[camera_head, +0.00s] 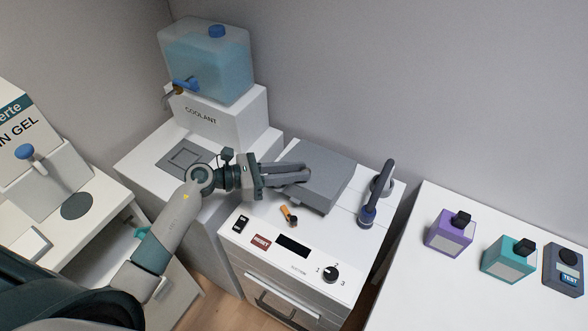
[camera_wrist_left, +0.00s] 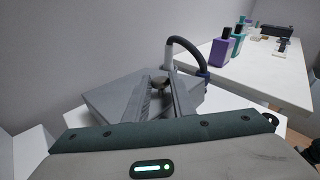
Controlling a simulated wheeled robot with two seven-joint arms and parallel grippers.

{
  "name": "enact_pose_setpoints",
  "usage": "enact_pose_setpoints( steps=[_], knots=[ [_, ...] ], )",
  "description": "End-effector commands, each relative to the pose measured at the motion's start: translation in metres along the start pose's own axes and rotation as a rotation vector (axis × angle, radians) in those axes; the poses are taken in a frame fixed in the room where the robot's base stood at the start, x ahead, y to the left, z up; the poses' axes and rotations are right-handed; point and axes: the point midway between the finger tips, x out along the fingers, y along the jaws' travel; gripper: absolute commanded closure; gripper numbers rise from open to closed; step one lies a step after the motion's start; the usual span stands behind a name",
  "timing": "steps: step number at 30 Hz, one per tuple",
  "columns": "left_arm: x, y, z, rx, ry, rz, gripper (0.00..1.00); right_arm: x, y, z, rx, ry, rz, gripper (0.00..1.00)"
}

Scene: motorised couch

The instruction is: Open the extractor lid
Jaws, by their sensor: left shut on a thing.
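The extractor (camera_head: 330,235) is a white cabinet in the middle of the head view. Its grey square lid (camera_head: 332,173) lies over the top at the back; I cannot tell whether it is slightly raised. In the left wrist view the lid (camera_wrist_left: 108,98) spreads under and beside my fingers. My left gripper (camera_head: 304,173) reaches in from the left over the lid. It is shut on a small rounded knob (camera_wrist_left: 160,87), which shows between the fingers in the wrist view. The fingers mostly hide this knob in the head view. My right gripper is not in view.
A dark hose (camera_head: 379,190) stands right of the lid. The coolant tank (camera_head: 205,65) stands behind on the left. A white table (camera_head: 430,285) with purple and teal bottles is right.

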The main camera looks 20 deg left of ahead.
Motion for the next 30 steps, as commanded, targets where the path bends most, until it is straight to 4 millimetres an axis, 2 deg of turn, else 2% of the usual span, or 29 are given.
enact_pose_setpoints(
  steps=[1, 3, 12, 21, 30],
  knots=[
    [-0.001, 0.0, 0.01, -0.009, 0.013, -0.001, 1.0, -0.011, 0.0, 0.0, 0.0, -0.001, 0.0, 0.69],
    [0.0, 0.001, 0.015, -0.029, 0.034, 0.0, 1.0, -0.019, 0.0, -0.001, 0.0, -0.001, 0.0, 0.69],
    [0.006, 0.007, 0.04, -0.109, 0.111, 0.0, 1.0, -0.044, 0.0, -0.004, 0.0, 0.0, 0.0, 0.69],
    [0.016, 0.017, 0.065, -0.106, 0.106, 0.001, 1.0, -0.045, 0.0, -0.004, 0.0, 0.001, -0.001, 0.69],
    [0.02, 0.021, 0.073, -0.107, 0.104, 0.003, 1.0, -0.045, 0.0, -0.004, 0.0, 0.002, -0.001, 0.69]
  ],
)
